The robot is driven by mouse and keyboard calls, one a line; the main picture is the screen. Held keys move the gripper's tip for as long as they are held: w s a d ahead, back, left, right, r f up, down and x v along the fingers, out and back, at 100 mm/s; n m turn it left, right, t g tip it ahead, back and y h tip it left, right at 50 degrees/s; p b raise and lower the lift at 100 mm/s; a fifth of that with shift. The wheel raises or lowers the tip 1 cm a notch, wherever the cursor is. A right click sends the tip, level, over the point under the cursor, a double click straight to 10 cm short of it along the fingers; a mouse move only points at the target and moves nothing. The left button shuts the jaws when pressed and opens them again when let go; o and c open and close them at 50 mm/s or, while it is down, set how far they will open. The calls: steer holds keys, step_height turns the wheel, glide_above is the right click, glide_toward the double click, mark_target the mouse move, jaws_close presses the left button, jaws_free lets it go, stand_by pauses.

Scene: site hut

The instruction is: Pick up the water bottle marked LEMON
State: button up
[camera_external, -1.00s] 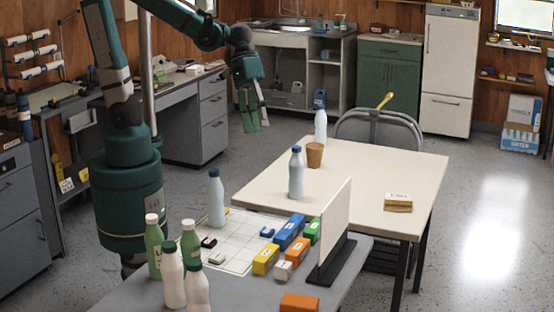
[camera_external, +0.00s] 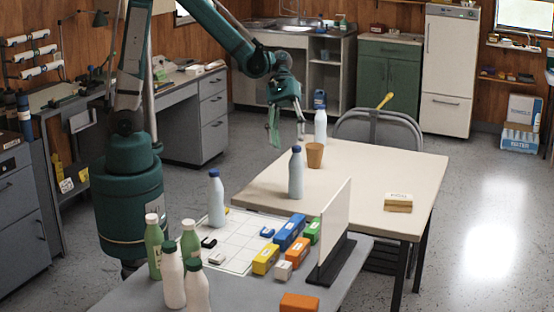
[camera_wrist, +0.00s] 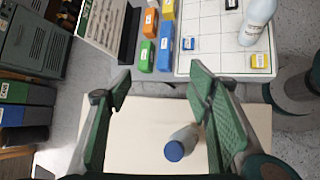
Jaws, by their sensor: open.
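Three pale blue bottles with blue caps stand upright in the external view: one at the far edge of the white table (camera_external: 320,127), one nearer on that table (camera_external: 296,178), and one by the grid sheet (camera_external: 217,203). Green bottles (camera_external: 154,250) and white bottles with green caps (camera_external: 173,282) stand at the front left. I cannot read LEMON on any bottle. My gripper (camera_external: 288,136) is open and empty, above the table's far left side. In the wrist view, a blue-capped bottle (camera_wrist: 180,145) shows below, between the spread fingers (camera_wrist: 160,80); another stands on the grid sheet (camera_wrist: 260,15).
A brown cup (camera_external: 314,156) stands between the two table bottles. A white upright panel (camera_external: 335,225), coloured blocks (camera_external: 290,232) and the grid sheet (camera_external: 240,250) occupy the grey bench. A small stack (camera_external: 397,203) lies at the table's right. A chair (camera_external: 380,130) stands behind.

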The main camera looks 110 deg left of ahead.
mark_target(296, 148)
steer(key=a+f+n, duration=0.1)
steer(key=a+f, duration=0.1)
steer(key=a, duration=0.1)
steer(key=a+f+n+h+b, duration=0.1)
steer(key=a+f, duration=0.1)
steer(key=a+f+n+h, duration=0.1)
steer(key=a+f, duration=0.1)
steer(key=a, duration=0.1)
steer(key=shift+s+a+t, duration=0.1)
steer(key=shift+a+t, duration=0.2)
steer(key=shift+t, duration=0.1)
steer(key=s+a+f+n+t+h+b, duration=0.1)
steer(key=s+a+f+n+h+b, duration=0.1)
steer(key=a+f, duration=0.4)
steer(key=shift+s+a+f+n+h, duration=0.3)
steer(key=shift+s+a+n, duration=0.3)
steer(key=shift+s+a, duration=0.35)
steer(key=shift+x, duration=1.3)
steer(key=shift+w+d, duration=0.15)
steer(key=shift+b+x, duration=0.9)
steer(key=shift+x, duration=1.5)
steer(key=shift+r, duration=0.1)
jaws_close()
